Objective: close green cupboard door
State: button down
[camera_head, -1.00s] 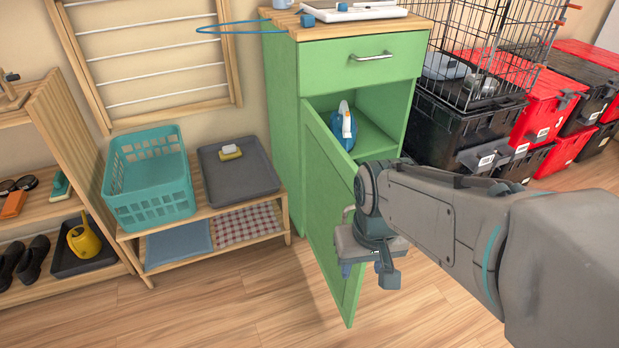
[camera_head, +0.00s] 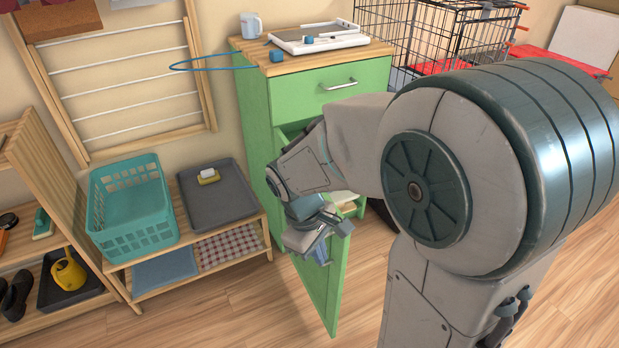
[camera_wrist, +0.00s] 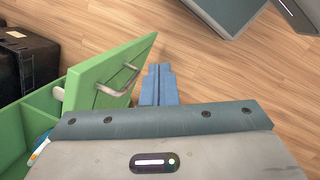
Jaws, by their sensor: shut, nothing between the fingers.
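The green cupboard door (camera_head: 320,290) stands swung open from the left side of the green cupboard (camera_head: 256,110). In the wrist view the door (camera_wrist: 93,75) shows a metal handle (camera_wrist: 118,90), with part of the open cupboard interior at lower left. My gripper (camera_head: 322,253) is at the upper part of the door in the head view, overlapping it. In the wrist view my blue fingers (camera_wrist: 158,84) are shut together and empty, just right of the door's free edge. I cannot tell whether they touch it. My arm hides most of the cupboard opening.
A drawer (camera_head: 330,92) above the opening is shut. A mug (camera_head: 251,25) and a white tray-like device (camera_head: 318,37) stand on the top. A low bench (camera_head: 190,265) with a teal basket (camera_head: 131,210) and grey tray (camera_head: 216,195) stands left. Wooden floor in front is clear.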

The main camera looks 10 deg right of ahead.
jog(key=w+a+r+n+t+h+p, duration=0.3)
jog(key=w+a+r+n+h+p, duration=0.4)
jog(key=n+p, duration=0.45)
jog(key=w+r+b+x, duration=0.1)
jog(key=b+x, duration=0.1)
jog(key=x, duration=1.1)
jog(key=shift+w+d+y+b, duration=0.25)
jog(key=shift+d+y+b, duration=0.05)
jog(key=shift+d+b, duration=0.1)
jog(key=shift+r+n, duration=0.1)
jog(key=shift+n, duration=0.15)
